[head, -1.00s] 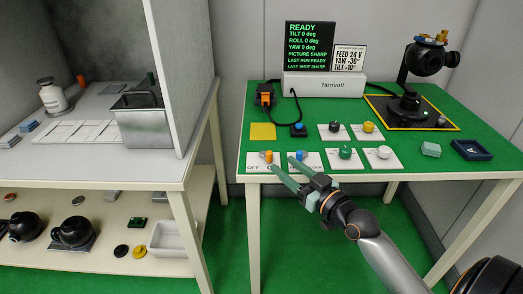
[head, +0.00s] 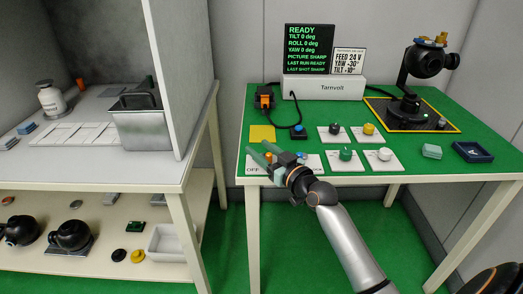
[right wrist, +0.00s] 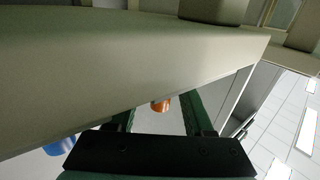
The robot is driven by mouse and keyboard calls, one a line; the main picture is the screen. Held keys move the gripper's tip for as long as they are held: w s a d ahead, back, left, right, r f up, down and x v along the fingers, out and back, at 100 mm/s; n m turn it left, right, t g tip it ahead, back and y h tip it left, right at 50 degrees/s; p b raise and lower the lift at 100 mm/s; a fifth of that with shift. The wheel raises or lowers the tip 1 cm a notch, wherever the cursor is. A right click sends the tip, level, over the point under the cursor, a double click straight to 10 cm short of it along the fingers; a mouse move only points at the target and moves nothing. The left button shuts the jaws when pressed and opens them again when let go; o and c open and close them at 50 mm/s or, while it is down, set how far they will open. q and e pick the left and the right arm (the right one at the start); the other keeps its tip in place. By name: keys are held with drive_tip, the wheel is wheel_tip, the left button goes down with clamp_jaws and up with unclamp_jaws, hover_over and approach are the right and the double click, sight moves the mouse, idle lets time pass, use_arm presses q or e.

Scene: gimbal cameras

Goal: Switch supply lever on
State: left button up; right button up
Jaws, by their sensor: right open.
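The supply lever has an orange handle (head: 268,158) on a white plate marked OFF (head: 252,170) at the front left of the green table. My right gripper (head: 258,152) is over this plate, with its green fingers apart and the orange handle partly hidden between them. In the right wrist view, the orange handle (right wrist: 160,105) shows between the open fingers, beyond the black palm. I cannot tell whether a finger touches it. A blue knob (head: 299,156) sits just right of the gripper, partly hidden; it also shows at lower left in the right wrist view (right wrist: 60,147). My left gripper is not in view.
Green (head: 345,154), white (head: 385,154), black and yellow knobs stand on plates to the right. A blue button box (head: 298,131) and a yellow square (head: 262,133) lie behind the gripper. The Tarnvolt display (head: 310,48) reads READY. A camera gimbal (head: 410,100) stands at back right.

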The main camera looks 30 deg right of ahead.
drive_tip(key=shift+c, duration=0.4)
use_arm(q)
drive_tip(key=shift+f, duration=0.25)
use_arm(e)
clamp_jaws()
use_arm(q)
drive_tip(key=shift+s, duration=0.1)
use_arm(e)
drive_tip(key=n+y+b, duration=0.1)
drive_tip(key=b, duration=0.1)
drive_tip(key=shift+y+b, duration=0.3)
drive_tip(key=shift+b, duration=0.05)
drive_tip(key=shift+r, duration=0.1)
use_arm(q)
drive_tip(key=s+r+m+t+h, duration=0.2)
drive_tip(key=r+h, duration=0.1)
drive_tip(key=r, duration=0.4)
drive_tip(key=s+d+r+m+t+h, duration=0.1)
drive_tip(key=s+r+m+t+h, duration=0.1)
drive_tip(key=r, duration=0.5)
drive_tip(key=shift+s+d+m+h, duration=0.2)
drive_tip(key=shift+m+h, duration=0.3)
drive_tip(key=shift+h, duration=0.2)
use_arm(e)
drive_tip(key=shift+o, duration=0.4)
unclamp_jaws()
drive_tip(key=shift+s, duration=0.2)
